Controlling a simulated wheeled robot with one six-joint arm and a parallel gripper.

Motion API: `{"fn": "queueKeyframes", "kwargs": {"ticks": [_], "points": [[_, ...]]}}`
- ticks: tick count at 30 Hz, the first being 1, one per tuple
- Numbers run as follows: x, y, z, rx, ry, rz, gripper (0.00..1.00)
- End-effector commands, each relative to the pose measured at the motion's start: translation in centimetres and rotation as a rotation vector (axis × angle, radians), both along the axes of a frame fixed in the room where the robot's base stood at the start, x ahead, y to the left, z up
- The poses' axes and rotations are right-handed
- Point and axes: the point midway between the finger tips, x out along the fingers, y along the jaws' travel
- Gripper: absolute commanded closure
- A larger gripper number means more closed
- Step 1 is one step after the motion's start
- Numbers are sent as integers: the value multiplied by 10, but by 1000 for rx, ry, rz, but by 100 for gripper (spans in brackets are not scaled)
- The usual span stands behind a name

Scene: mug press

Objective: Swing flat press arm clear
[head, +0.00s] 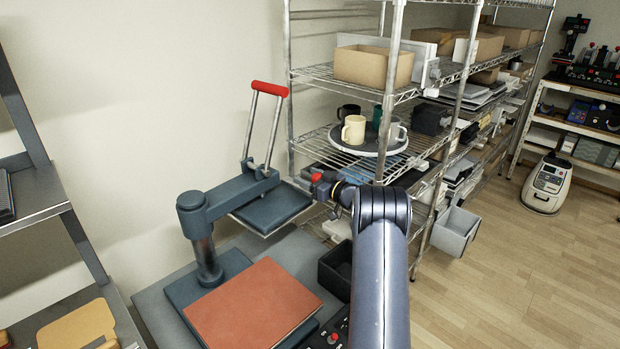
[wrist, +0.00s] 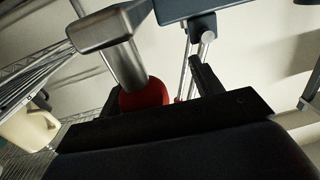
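The flat press stands on the table at left, with a dark blue-grey post (head: 206,255) and a swing arm (head: 235,195) reaching to the right. A flat heating plate (head: 272,208) hangs under the arm, raised, beyond the lower bed with its orange-brown pad (head: 255,300). A lever with a red grip (head: 270,89) stands up from the arm. A red knob (head: 316,177) is at the right of the plate. My gripper (head: 328,184) is at this knob; in the wrist view the red knob (wrist: 145,95) shows on its metal stem beside one finger (wrist: 205,75), with a gap between. The other finger is mostly hidden.
A wire shelf behind holds mugs on a round tray (head: 362,146) and a cardboard box (head: 373,66), close to my gripper. A black bin (head: 336,270) and a control panel (head: 333,335) are right of the pad. A grey shelf (head: 38,200) stands at left.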

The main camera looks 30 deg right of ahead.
Motion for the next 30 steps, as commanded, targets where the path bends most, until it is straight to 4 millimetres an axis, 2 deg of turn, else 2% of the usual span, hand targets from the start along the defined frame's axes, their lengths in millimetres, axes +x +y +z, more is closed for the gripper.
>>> {"fn": "queueKeyframes", "kwargs": {"ticks": [7, 11, 24, 30], "points": [[-1, -2, -1, 1, 1, -3, 40], [-9, -6, -1, 1, 1, -5, 40], [-82, -33, -3, 1, 1, -4, 40], [-99, -38, -2, 1, 2, -1, 40]]}}
